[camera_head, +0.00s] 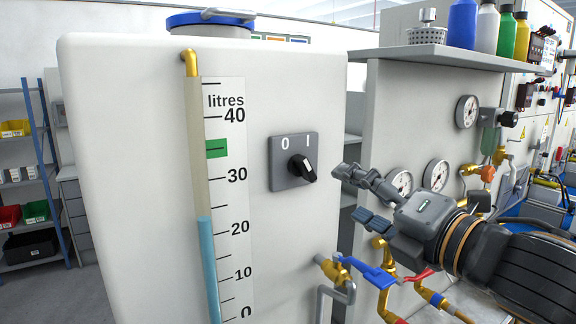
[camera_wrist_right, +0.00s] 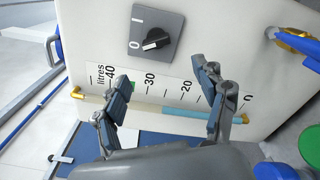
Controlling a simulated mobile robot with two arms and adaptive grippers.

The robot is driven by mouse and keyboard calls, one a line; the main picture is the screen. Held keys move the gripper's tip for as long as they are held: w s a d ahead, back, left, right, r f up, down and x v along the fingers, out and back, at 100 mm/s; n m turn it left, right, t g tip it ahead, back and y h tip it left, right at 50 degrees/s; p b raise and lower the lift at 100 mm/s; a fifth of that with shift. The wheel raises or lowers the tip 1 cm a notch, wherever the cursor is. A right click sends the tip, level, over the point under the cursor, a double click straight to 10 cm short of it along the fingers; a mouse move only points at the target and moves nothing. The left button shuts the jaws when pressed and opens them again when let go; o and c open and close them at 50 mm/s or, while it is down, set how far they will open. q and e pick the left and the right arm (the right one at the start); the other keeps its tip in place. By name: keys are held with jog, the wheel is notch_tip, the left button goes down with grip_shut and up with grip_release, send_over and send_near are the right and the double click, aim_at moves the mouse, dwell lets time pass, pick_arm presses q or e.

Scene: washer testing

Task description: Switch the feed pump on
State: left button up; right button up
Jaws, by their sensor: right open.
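A rotary switch with a black knob (camera_head: 302,168) sits on a square grey plate (camera_head: 280,183) marked 0 and I, on the front of a white tank (camera_head: 130,150). The knob's bar slants from upper left to lower right, apparently in line with the 0. In the right wrist view, the knob (camera_wrist_right: 156,39) lies beyond the fingertips. My right gripper (camera_head: 352,194) is open and empty, to the right of the switch and apart from it. In its wrist view, the two fingers (camera_wrist_right: 160,72) are spread wide. My left gripper is out of view.
A level tube (camera_head: 207,260) beside a litres scale (camera_head: 232,200) shows blue liquid slightly above 20. A blue-handled valve (camera_head: 365,268) is below my right gripper. Gauges (camera_head: 436,174) and a shelf (camera_head: 430,55) with bottles stand behind it. Shelving with bins (camera_head: 30,212) is at far left.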

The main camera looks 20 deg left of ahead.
aim_at(309, 172)
jog(key=p+x, duration=0.1)
jog(key=x, duration=0.2)
jog(key=p+x, duration=0.2)
jog(key=x, duration=0.2)
jog(key=p+x, duration=0.1)
jog(key=x, duration=0.3)
jog(key=shift+a+r, duration=0.3)
jog(key=shift+r, duration=0.1)
jog(key=shift+w+a+p, duration=0.15)
jog(key=shift+w+p, duration=0.05)
jog(key=shift+p, duration=0.1)
jog(key=shift+w+a+f, duration=0.1)
jog(key=shift+w+a, duration=0.1)
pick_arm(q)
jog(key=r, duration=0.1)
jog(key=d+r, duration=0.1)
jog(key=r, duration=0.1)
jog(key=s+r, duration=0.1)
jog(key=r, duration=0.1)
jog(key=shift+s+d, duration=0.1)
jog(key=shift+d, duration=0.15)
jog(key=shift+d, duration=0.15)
pick_arm(e)
jog(key=shift+c, duration=0.8)
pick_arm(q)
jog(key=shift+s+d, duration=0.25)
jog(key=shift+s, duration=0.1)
pick_arm(e)
jog(key=c, duration=1)
